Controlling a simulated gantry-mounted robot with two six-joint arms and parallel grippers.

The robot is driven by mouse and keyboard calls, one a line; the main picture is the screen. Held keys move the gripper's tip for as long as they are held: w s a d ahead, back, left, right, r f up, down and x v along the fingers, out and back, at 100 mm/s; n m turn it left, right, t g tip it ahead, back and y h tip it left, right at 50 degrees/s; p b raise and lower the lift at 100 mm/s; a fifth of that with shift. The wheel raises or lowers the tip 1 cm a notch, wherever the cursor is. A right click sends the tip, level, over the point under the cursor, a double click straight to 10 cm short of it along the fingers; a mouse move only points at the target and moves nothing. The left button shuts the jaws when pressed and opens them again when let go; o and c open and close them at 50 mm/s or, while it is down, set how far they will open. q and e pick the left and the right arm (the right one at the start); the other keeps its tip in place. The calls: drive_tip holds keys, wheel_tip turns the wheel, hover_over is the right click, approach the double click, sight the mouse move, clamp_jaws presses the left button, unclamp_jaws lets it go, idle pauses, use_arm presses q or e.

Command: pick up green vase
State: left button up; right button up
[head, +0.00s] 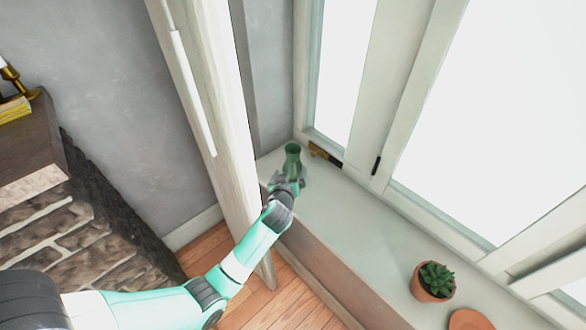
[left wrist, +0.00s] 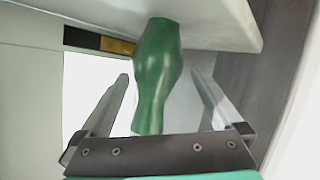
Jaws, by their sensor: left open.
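The green vase (head: 292,157) stands on the windowsill (head: 345,215) in its far corner in the head view. In the left wrist view the green vase (left wrist: 157,75) appears upside down, between the two fingers of my left gripper (left wrist: 165,90). The fingers are apart, with a gap visible on either side of the vase. In the head view my left gripper (head: 288,184) is just in front of the vase and hides its lower part. My right gripper is not in view.
A black and yellow object (head: 325,154) lies beside the vase against the window frame. A potted succulent (head: 433,282) and a terracotta disc (head: 470,320) are nearer on the sill. The middle sill is clear.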

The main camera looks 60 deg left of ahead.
sight(293, 147)
use_arm(q)
drive_tip(key=b+x, duration=0.1)
drive_tip(key=x, duration=0.1)
drive_tip(key=b+x, duration=0.1)
drive_tip(key=x, duration=0.1)
drive_tip(key=shift+w+f, duration=0.2)
drive_tip(key=shift+f, duration=0.15)
drive_tip(key=shift+w+a, duration=0.25)
drive_tip(key=shift+a, duration=0.05)
drive_tip(key=c, duration=1.5)
drive_tip(key=shift+o, duration=0.2)
wheel_tip(293, 147, up, 10)
drive_tip(key=p, duration=0.4)
drive_tip(key=shift+r, duration=0.1)
